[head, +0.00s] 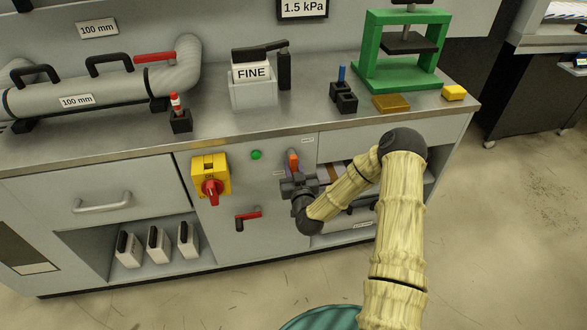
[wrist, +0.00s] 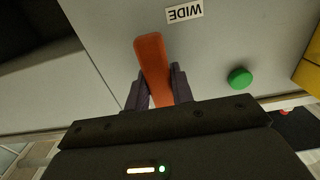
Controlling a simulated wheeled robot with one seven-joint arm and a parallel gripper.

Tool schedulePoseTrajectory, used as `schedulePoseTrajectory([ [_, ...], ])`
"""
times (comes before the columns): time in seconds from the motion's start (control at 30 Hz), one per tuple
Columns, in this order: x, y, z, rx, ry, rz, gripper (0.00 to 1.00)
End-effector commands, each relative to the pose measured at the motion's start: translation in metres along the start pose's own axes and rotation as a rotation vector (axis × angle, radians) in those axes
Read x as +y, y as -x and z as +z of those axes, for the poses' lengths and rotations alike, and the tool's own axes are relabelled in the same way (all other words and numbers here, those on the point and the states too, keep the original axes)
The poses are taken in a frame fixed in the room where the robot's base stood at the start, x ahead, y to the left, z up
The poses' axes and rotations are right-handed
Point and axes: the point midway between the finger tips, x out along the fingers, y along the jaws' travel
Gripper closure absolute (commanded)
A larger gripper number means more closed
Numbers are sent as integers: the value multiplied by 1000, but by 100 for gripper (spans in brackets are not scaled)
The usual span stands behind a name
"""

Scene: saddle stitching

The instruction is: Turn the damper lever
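An orange lever (head: 293,161) stands out from the grey cabinet front, below the worktop edge. In the wrist view the orange lever (wrist: 152,62) lies between the two dark fingers of my gripper (wrist: 159,78), which appear to touch it on both sides; its lower end is hidden by the gripper. A label reading WIDE (wrist: 184,12) is beside its free end. In the head view my gripper (head: 292,174) is at the panel with the lever rising from it. No label in view names the damper lever.
A red-handled lever (head: 248,216), a yellow switch box with red knob (head: 210,176) and a green button (head: 256,155) are on the panel left of my gripper. A duct with a red handle (head: 155,57) lies on the worktop. Open shelves (head: 350,222) are behind my arm.

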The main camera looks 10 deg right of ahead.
Motion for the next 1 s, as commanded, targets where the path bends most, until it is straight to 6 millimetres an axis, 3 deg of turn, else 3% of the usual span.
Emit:
schedulePoseTrajectory([
  [0.07,0,0,0,0,0,0,100],
  [0.47,0,0,-1,2,37,-2,100],
  [1.0,10,0,-3,4,357,-2,100],
])
